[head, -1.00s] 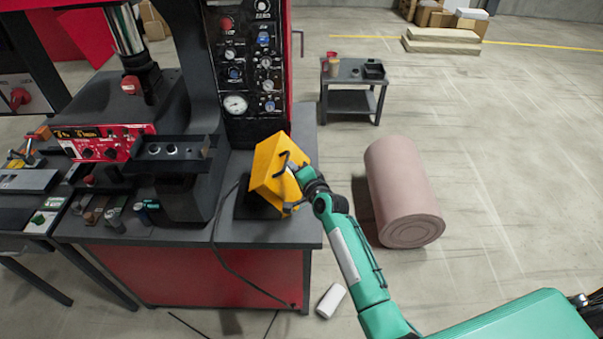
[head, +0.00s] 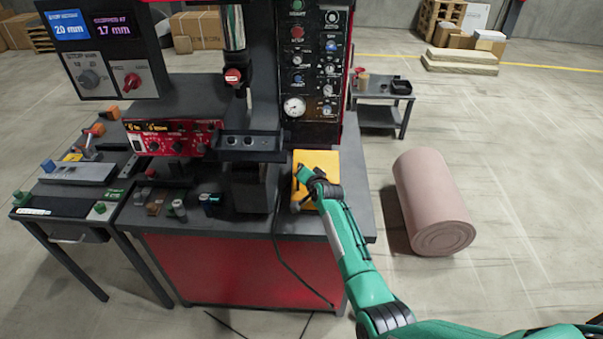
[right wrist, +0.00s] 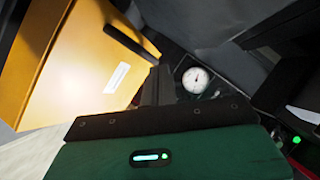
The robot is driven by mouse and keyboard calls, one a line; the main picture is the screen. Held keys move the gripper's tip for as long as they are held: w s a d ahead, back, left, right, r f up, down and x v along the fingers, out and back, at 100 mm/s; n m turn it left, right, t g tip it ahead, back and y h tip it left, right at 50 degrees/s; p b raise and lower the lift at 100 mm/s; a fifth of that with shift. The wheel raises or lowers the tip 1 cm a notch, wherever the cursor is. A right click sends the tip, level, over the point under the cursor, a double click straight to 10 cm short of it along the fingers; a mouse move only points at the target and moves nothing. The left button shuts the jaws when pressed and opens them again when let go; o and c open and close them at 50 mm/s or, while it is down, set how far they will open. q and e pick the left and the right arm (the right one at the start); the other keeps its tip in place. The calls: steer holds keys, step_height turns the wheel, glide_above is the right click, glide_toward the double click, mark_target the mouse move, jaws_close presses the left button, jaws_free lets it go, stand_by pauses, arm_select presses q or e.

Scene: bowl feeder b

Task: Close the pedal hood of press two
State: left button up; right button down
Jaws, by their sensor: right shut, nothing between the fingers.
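The yellow pedal hood (head: 326,163) sits on the right end of the press bench, beside the black column. In the right wrist view the hood (right wrist: 62,62) fills the upper left, showing a yellow face with a white label and a dark bar handle (right wrist: 130,43). My right gripper (head: 300,188) is at the hood and covers part of it. In the right wrist view its dark fingers (right wrist: 158,85) are together and empty, close to the handle's end. I cannot tell whether they touch it. The hood's lower edge is partly hidden. My left gripper is not in view.
The press bench (head: 225,226) carries a red control panel (head: 172,138) and a gauge panel (head: 312,75). A black cable hangs down its front. Open floor lies further right.

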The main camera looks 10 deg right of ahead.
steer(key=shift+w+a+f+b, duration=0.2)
steer(key=shift+a+f+b, duration=0.1)
steer(key=shift+a+f, duration=0.3)
steer(key=shift+f, duration=0.1)
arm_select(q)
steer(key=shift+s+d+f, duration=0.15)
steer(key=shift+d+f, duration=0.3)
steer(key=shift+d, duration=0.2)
arm_select(e)
steer(key=shift+a, duration=0.15)
